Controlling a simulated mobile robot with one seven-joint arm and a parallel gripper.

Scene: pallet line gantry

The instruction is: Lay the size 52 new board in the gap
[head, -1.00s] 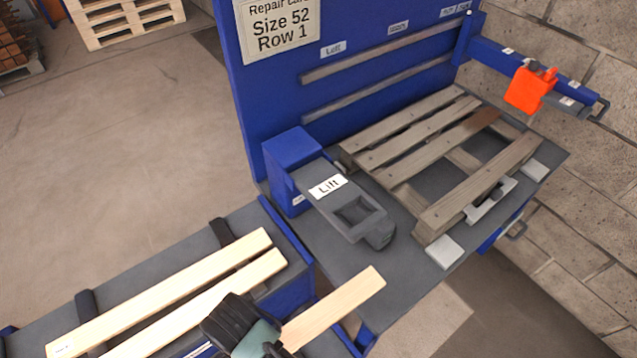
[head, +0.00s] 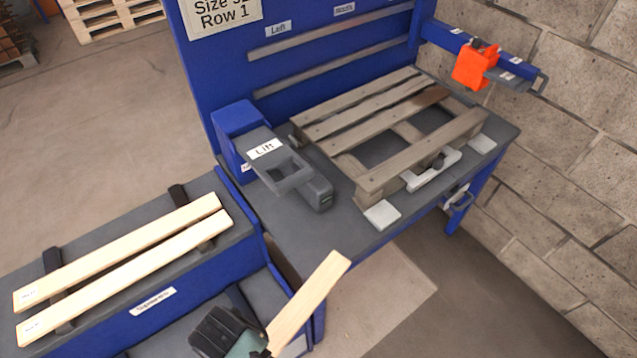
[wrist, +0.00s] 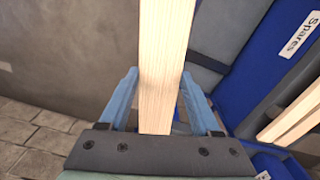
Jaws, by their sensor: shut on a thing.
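A pale new board (head: 308,302) is held in my gripper (head: 262,350), in front of the bench and below its level in the head view. In the wrist view the board (wrist: 163,60) stands between the blue fingers of my gripper (wrist: 163,95), which are shut on it. Any size mark on it is not visible. A weathered pallet (head: 352,115) lies on the grey bench. A wide gap (head: 385,150) shows between its rear slats and its front slat. The card (head: 222,12) on the blue panel is partly cut off; "Row 1" is readable.
Two more pale boards (head: 130,255) lie on the spares rack at left. A grey lift device (head: 290,175) stands left of the pallet. White pads (head: 382,214) sit at the pallet's front. An orange item (head: 474,65) hangs on the right arm of the bench, near the block wall.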

